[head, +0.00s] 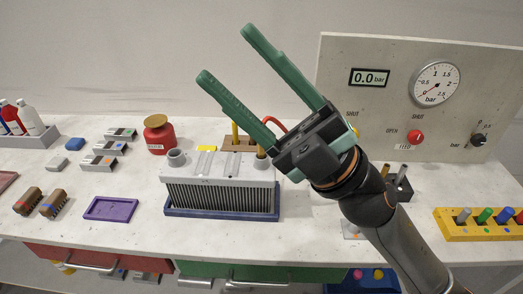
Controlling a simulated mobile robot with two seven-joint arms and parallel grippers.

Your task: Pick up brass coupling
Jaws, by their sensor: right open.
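My right gripper (226,52) is open and empty, raised high above the bench. Its two green fingers point up and left, well apart. I cannot make out a brass coupling for certain. A red container with a brass-coloured top (157,122) stands at the back of the bench, left of the grey finned unit (220,182). A brown block (237,142) with an upright yellow piece stands behind that unit, partly hidden by it and my gripper. My left gripper is out of view.
A gauge panel (335,110) stands at the back right. A purple tray (110,209), brown-and-grey blocks and small grey parts lie left. A yellow rack (479,233) with coloured pegs is at the right. The white bench (75,185) is bare between items.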

